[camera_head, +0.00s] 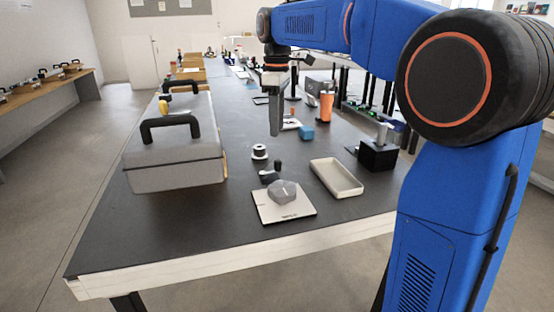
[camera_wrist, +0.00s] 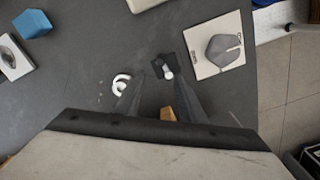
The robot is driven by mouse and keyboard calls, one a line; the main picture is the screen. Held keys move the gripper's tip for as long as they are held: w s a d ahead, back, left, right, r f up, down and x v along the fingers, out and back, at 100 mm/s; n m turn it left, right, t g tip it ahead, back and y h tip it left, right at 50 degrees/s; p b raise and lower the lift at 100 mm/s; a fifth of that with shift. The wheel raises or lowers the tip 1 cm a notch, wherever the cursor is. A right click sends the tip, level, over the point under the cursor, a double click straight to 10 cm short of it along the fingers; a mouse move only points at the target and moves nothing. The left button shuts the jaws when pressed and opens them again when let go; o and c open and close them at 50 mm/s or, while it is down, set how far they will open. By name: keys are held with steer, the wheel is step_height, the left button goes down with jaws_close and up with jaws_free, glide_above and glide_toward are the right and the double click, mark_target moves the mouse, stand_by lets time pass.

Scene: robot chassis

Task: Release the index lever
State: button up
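A small black device with an upright lever (camera_head: 270,174) stands on the dark table behind a white plate; it looks like the index lever, though I cannot read a label. It also shows in the wrist view (camera_wrist: 163,67), with a light, rounded end, just beyond my fingertips. My gripper (camera_head: 275,132) points down above the table, behind the lever and apart from it. In the wrist view its two dark fingers (camera_wrist: 156,88) are spread with nothing held between them. Whether the lever is engaged or released cannot be told.
A grey faceted knob (camera_head: 283,191) sits on the white plate (camera_head: 297,209). A white spool (camera_head: 260,152) stands behind the lever. A beige tray (camera_head: 337,178) and black block (camera_head: 377,155) are right; a grey case (camera_head: 175,172) is left. The table's front is clear.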

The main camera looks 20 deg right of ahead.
mark_target(277, 159)
step_height(277, 159, down, 12)
stand_by(0.5)
